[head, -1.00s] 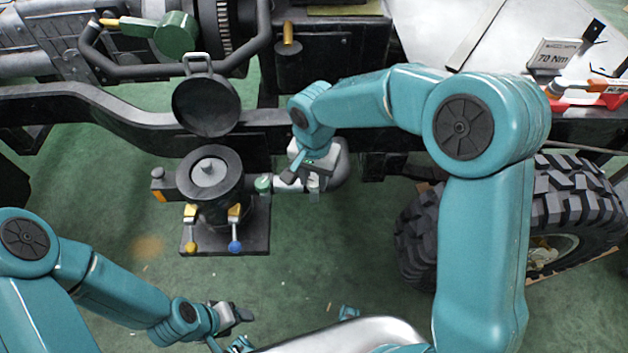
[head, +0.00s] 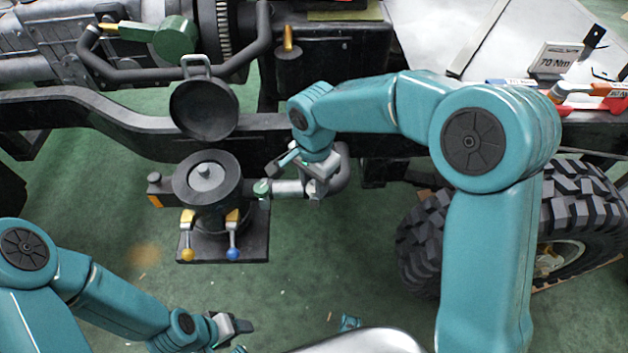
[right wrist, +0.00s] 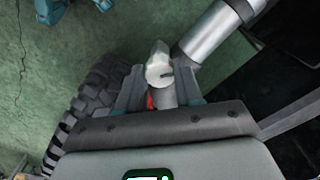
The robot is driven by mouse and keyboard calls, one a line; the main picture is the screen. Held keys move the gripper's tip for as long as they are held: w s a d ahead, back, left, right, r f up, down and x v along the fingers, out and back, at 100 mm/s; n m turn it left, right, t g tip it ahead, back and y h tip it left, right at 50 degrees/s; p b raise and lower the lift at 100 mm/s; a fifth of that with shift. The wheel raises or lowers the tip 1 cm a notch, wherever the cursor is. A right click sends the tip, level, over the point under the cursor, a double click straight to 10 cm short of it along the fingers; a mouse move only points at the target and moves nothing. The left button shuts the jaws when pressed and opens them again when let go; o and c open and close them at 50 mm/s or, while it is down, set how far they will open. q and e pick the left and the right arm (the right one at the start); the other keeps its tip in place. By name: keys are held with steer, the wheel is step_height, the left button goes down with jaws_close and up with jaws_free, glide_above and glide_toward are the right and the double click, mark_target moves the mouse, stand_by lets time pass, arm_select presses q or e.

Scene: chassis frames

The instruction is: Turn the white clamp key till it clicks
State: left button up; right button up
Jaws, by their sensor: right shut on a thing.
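The white clamp key (right wrist: 159,66) shows in the right wrist view as a small pale piece with a dark notch, between my right fingers. My right gripper (right wrist: 160,92) is shut on it. In the head view my right gripper (head: 316,183) is at the right end of a short grey pipe (head: 289,188), which meets the dark round housing (head: 206,176). The fingers largely hide the key there. The pipe also shows in the right wrist view (right wrist: 205,38), beside the key. My left gripper (head: 238,325) is low in the head view, away from the housing; its jaws are unclear.
A round black lid with a handle (head: 204,108) stands above the housing, near the dark frame rail (head: 90,105). Yellow and blue knobbed levers (head: 233,252) are at the housing's base. A big tyre (head: 425,235) is at right.

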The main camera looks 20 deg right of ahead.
mark_target(314, 186)
steer(key=shift+r, duration=0.1)
steer(key=o, duration=1)
steer(key=shift+o, duration=0.2)
step_height(314, 186, up, 16)
steer(key=p, duration=0.4)
steer(key=shift+r, duration=0.15)
